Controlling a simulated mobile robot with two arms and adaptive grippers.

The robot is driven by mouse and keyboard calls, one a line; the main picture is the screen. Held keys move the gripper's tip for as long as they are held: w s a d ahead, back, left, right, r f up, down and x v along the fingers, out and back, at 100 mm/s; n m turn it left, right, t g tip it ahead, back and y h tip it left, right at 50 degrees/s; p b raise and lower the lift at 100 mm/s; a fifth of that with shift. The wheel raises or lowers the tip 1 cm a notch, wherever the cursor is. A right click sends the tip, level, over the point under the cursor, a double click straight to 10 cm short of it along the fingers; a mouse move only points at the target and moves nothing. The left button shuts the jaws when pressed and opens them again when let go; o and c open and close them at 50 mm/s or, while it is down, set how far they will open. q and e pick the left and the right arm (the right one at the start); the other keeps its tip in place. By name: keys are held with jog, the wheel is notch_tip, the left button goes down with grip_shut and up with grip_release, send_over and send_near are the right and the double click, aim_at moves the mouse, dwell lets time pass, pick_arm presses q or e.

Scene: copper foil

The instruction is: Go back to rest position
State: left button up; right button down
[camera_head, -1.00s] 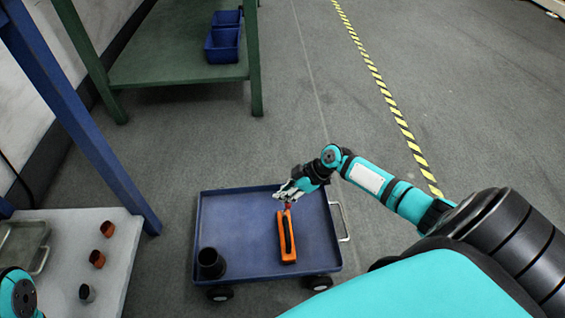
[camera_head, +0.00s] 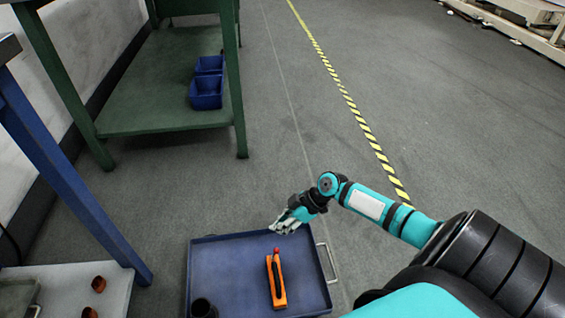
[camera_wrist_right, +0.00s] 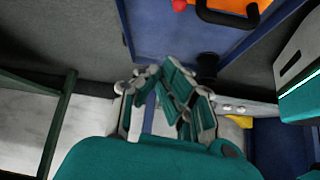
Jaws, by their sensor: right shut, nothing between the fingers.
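My right gripper (camera_head: 286,222) is in the head view above the far edge of the blue cart (camera_head: 222,268). It is shut and empty. The right wrist view also shows its closed fingers (camera_wrist_right: 172,92). The orange tool (camera_head: 277,284) with a red tip and a black handle lies on the cart, below and apart from the gripper. Part of the orange tool is at the top of the right wrist view (camera_wrist_right: 232,5). My left gripper is in neither view.
A black cup (camera_head: 203,308) stands at the cart's near left. A pale table (camera_head: 60,290) with brown cups is at the left. A green shelf (camera_head: 165,95) holds blue bins (camera_head: 206,92) farther back. The floor right of the cart is open, with a striped line (camera_head: 345,95).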

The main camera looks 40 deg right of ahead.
jog(key=shift+s+d+r, duration=0.25)
jog(key=shift+d+r, duration=0.05)
jog(key=shift+r, duration=0.1)
jog(key=shift+a, duration=0.1)
